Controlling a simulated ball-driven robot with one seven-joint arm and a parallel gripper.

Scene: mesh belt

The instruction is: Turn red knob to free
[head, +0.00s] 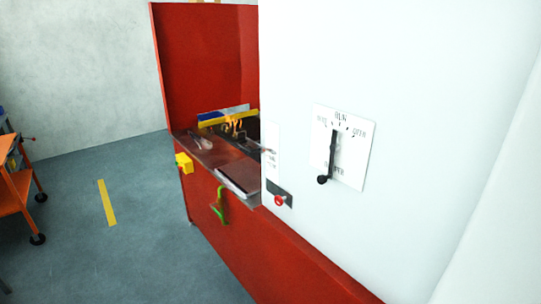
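A small round red knob (279,201) sits on a dark grey plate (287,194) low on the white panel, near its left edge. The knob's setting is too small to read. My gripper does not show in this view, so its distance from the knob cannot be told.
A black lever (333,155) points downward on a white marked dial plate (355,150), right of the knob. A red machine (205,60) with a ledge stands left of the white panel (420,80). A yellow block (184,163) and a green hook (219,205) stick out. An orange cart (14,190) stands far left; floor between is clear.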

